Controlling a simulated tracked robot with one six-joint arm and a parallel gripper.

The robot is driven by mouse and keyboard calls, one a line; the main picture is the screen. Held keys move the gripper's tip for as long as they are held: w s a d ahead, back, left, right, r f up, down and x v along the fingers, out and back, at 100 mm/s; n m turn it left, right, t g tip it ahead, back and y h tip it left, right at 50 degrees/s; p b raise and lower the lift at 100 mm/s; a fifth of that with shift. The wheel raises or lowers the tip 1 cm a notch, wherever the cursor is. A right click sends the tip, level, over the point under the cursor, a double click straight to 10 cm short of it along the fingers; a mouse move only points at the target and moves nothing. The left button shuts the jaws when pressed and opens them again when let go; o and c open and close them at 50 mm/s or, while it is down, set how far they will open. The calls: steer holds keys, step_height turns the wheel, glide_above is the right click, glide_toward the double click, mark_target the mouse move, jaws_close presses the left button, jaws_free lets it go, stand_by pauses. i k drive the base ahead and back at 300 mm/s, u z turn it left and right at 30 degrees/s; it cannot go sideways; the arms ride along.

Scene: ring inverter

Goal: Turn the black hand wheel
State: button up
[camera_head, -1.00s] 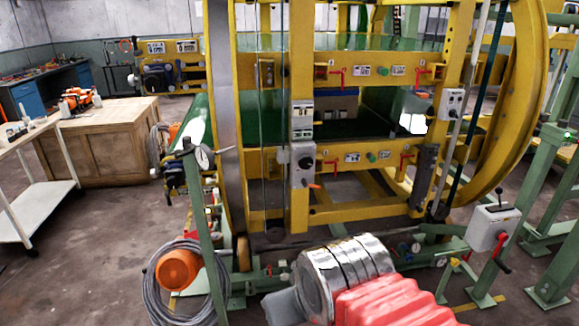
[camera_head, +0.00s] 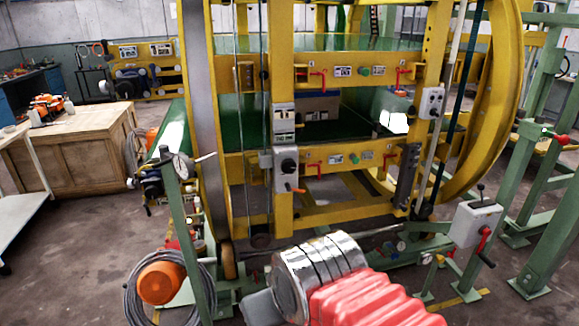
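No black hand wheel can be picked out with certainty. A round black knob (camera_head: 288,166) sits on a grey box on the yellow frame of the ring inverter (camera_head: 340,163), near the middle of the view. Small dark round parts (camera_head: 124,88) show on a yellow panel at the far left, too small to make out. My arm, with a silver section and red bellows, reaches in from the bottom, in front of the machine and apart from the knob. My gripper's fingers do not show, so what they hold is hidden.
A wooden cabinet (camera_head: 80,155) and a white table (camera_head: 22,200) stand at left. A grey box with a red-handled crank (camera_head: 475,222) and green posts stand at right.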

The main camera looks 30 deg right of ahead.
mark_target(288, 165)
steer(key=i, duration=0.9)
steer(key=u, duration=0.05)
